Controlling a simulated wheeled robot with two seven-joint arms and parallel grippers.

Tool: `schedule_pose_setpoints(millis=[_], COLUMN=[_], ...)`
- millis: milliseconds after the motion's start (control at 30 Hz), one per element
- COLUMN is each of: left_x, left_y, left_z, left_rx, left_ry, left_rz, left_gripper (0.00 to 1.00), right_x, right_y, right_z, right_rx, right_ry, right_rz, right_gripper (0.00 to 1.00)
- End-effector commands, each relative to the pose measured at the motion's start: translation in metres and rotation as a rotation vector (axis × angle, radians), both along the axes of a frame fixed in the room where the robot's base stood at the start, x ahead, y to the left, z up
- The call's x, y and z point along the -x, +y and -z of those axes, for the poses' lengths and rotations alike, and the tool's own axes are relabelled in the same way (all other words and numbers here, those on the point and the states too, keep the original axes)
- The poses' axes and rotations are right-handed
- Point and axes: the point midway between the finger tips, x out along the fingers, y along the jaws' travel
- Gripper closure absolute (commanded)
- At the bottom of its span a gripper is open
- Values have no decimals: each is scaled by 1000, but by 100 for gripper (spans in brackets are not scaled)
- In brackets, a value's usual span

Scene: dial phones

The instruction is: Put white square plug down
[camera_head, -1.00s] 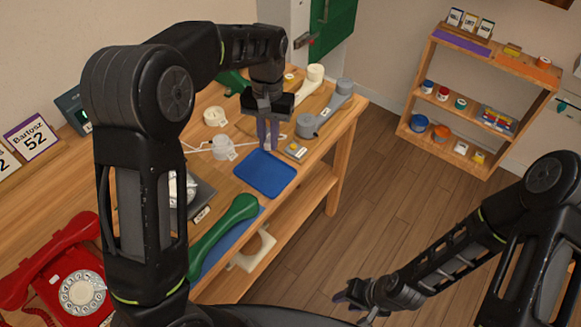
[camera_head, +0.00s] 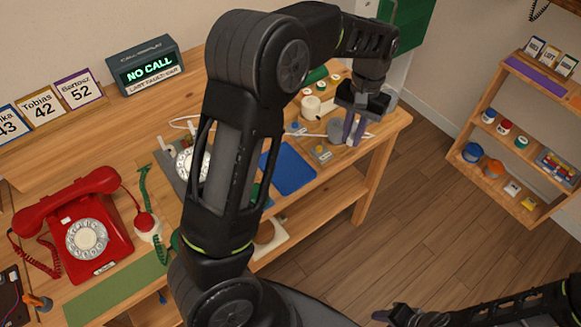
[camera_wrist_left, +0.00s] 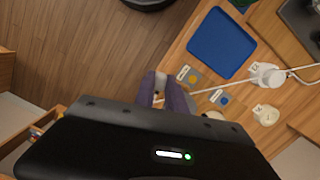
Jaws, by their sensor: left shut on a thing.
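My left gripper (camera_head: 353,130) is near the right end of the wooden table, pointing down. In the left wrist view its purple fingers (camera_wrist_left: 166,94) are shut on a small pale piece, which I take to be the white square plug (camera_wrist_left: 160,82). The fingers hide most of it, so its shape is unclear. A white cord (camera_wrist_left: 205,92) runs from the fingers towards a white round piece (camera_wrist_left: 267,74) on the table. My right gripper (camera_head: 395,316) is low at the lower right, away from the table; its jaws are too dark to read.
A blue tray (camera_head: 288,168) lies left of the left gripper. A grey cylinder (camera_head: 338,128) stands close beside its fingers. Small tagged blocks (camera_wrist_left: 188,75) lie near the tray. A red dial phone (camera_head: 95,238) is at the left. The floor (camera_head: 350,265) before the table is bare.

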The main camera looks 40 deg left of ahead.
Motion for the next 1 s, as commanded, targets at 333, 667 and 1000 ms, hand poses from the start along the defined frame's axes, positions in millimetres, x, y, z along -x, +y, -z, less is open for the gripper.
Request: schedule_pose_setpoints(millis=[333, 667, 1000], left_x=[38, 99, 101], left_y=[64, 99, 96], left_z=[-2, 1, 7], left_rx=[1, 1, 1], left_ry=[1, 0, 0], left_rz=[-73, 197, 356], left_gripper=[100, 100, 100], right_x=[0, 0, 0], right_y=[0, 0, 0], right_z=[0, 1, 0], right_rx=[0, 0, 0], right_ry=[0, 0, 0], right_rz=[0, 0, 0], right_gripper=[64, 64, 64])
